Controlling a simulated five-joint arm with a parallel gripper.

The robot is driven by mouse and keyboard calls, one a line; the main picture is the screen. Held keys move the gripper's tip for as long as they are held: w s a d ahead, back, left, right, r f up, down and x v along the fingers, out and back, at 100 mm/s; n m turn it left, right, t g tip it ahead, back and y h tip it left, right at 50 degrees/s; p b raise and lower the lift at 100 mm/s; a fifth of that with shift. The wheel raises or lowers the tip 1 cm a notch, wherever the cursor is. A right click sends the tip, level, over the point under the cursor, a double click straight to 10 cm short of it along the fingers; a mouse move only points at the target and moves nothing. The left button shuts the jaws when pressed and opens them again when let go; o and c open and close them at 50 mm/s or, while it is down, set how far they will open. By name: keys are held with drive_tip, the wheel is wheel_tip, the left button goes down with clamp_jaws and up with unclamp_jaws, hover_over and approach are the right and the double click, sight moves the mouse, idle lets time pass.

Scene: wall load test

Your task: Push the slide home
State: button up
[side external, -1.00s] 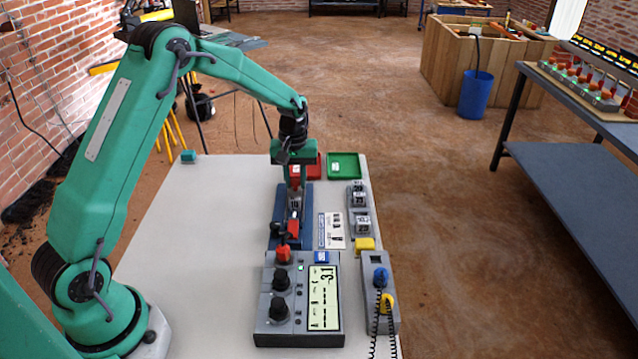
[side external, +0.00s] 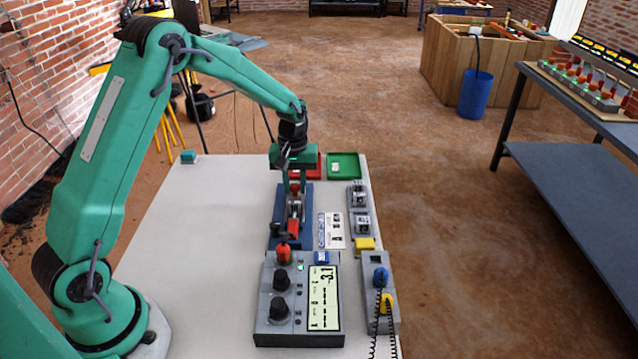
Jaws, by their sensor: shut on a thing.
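The blue fixture (side external: 275,237) stands on the white table behind the meter box. In it sits a grey metal slide (side external: 295,208) with a red part (side external: 292,228) at its near end. Another red piece, the handle (side external: 295,188), shows at the far end, between my fingers. My gripper (side external: 294,187) points down over the far part of the fixture, shut on this red handle. The fingers partly hide the handle, and how far the slide sits in is too small to tell.
The grey meter box (side external: 299,300) with knobs and a display stands in front, a plug box (side external: 379,290) with cables to its right. Small grey blocks (side external: 360,222), a printed card (side external: 331,231) and a green tray (side external: 344,166) lie right of the fixture.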

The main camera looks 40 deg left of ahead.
drive_tip(key=shift+s+d, duration=0.55)
drive_tip(key=shift+d, duration=0.05)
idle(0.5)
drive_tip(key=o, duration=0.7)
drive_tip(key=shift+r, duration=0.15)
wheel_tip(320, 180, up, 7)
drive_tip(key=shift+f, duration=0.1)
idle(0.8)
